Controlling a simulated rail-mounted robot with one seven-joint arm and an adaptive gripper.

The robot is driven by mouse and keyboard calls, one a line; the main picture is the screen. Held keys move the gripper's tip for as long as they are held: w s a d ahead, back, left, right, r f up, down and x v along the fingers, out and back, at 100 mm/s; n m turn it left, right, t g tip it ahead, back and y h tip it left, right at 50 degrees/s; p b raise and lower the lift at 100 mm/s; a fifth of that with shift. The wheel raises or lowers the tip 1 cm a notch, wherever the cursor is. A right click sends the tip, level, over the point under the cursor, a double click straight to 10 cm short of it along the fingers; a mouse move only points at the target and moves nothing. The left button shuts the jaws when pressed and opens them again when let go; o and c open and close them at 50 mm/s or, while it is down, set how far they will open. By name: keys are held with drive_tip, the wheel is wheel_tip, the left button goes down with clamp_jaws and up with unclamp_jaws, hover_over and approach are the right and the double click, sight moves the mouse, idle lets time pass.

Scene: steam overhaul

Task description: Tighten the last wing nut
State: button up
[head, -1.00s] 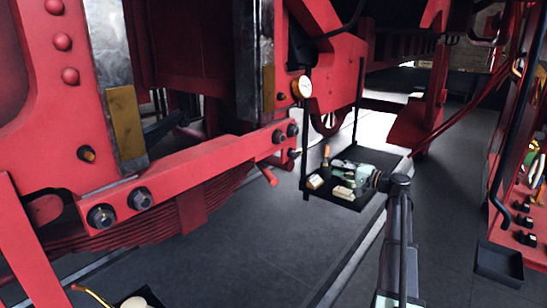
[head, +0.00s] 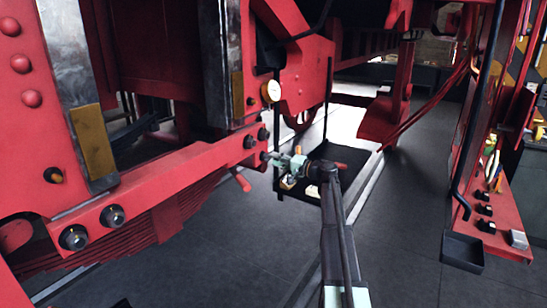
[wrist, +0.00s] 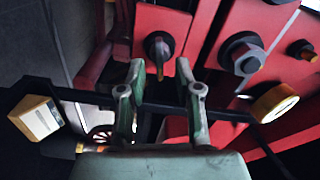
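A dark round fitting with a narrow brass-coloured wing, which looks like the wing nut (wrist: 158,50), sits on the red beam end in the wrist view. In the head view it is a tiny dark shape by the beam end, too small to read. My gripper (wrist: 160,72) is open, its two pale green fingers apart with nothing between them. The wing nut appears just beyond the fingertips, between them in the picture; I see no contact. In the head view my gripper (head: 274,160) points left at the end of the red beam (head: 170,180).
Hex nuts (wrist: 242,55) sit beside the wing nut. A round gauge (head: 270,91) stands on a dark post near my gripper. A black tray (head: 340,158) with small boxes lies under my wrist. A red lever (head: 243,182) hangs below the beam.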

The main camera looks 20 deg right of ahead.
drive_tip(key=shift+x, duration=0.95)
clamp_jaws()
drive_tip(key=shift+m+b, duration=0.35)
drive_tip(key=shift+m, duration=1.15)
unclamp_jaws()
